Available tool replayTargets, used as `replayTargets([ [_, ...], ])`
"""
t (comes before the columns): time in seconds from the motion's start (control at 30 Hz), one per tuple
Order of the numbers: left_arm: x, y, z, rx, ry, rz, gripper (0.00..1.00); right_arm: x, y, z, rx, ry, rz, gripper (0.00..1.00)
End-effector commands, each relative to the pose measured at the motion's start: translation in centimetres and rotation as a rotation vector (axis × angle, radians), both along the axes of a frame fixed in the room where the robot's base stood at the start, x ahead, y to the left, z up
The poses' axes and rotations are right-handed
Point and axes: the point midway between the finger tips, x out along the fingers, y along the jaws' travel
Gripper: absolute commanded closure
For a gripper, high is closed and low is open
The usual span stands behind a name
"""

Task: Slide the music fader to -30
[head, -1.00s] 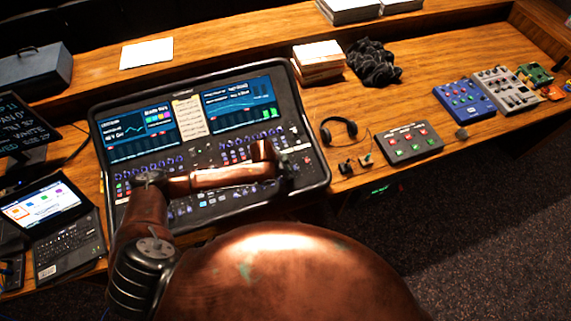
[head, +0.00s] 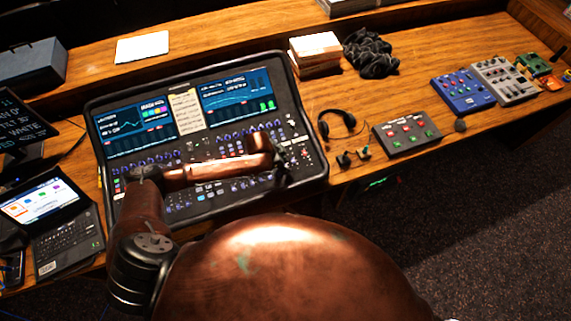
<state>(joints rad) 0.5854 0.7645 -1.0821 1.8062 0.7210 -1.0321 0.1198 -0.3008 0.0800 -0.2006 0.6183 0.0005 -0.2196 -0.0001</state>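The mixing desk (head: 205,207) is a dark console with two blue screens and rows of knobs, buttons and faders. My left arm reaches across it from the left. My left gripper (head: 284,164) is over the right part of the control panel, low against the controls. Its fingers are small and dark there, so I cannot tell whether they are open or shut, or touching a fader. The music fader cannot be picked out; labels are too small to read and the arm covers part of the panel. My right gripper is not in view.
A laptop (head: 60,232) stands left of the desk. To the right lie a headset (head: 338,123), a grey button box (head: 407,132), a blue pedal unit (head: 462,92) and a small grey mixer (head: 504,80). Books (head: 315,52) and a coiled black cable (head: 370,53) lie behind.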

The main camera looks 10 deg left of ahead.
Motion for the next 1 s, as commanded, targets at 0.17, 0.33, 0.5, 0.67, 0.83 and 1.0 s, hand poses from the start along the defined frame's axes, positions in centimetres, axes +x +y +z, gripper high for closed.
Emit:
replayTargets([
  [0.17,-0.9,1.0,3.3,0.0,-0.002,-0.001,0.65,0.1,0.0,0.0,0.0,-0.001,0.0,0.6],
  [0.33,-2.0,1.9,6.5,0.001,-0.001,-0.001,0.65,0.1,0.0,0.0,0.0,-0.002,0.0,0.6],
  [0.5,-2.7,2.5,8.8,0.0,0.0,-0.001,0.65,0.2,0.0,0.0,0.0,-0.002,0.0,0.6],
  [0.67,-3.0,2.8,9.8,0.0,0.0,-0.001,0.65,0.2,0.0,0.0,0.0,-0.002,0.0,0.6],
  [0.83,-3.1,2.8,10.0,0.0,0.001,-0.001,0.65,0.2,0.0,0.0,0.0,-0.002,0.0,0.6],
  [1.0,-3.0,2.8,9.9,0.0,0.001,-0.001,0.65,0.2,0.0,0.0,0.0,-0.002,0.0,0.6],
])
